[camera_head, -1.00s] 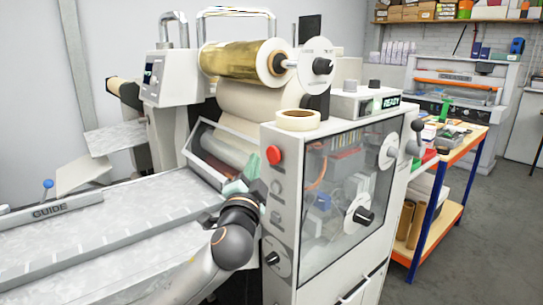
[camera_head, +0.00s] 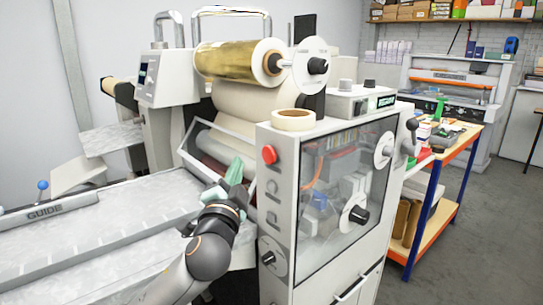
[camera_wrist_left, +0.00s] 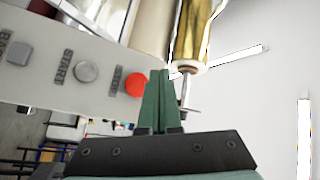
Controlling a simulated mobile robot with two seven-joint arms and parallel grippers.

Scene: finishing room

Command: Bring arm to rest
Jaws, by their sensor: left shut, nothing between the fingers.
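My left arm comes up from the bottom in the head view, over the edge of the machine's feed table. My left gripper (camera_head: 235,172) has green fingers that point up, in front of the rollers and left of the control panel. In the left wrist view its two fingers (camera_wrist_left: 158,78) are pressed together with nothing between them. The red button (camera_head: 269,154) is on the panel to the right of the gripper. It also shows in the left wrist view (camera_wrist_left: 135,84), just left of the fingertips; I cannot tell whether they touch it. My right gripper is not in view.
The laminating machine (camera_head: 285,215) stands close on the right, with a gold film roll (camera_head: 235,62) and a tape ring (camera_head: 294,119) on top. The feed table (camera_head: 100,235) with a guide bar (camera_head: 47,213) lies left. A cart (camera_head: 437,190) stands beyond.

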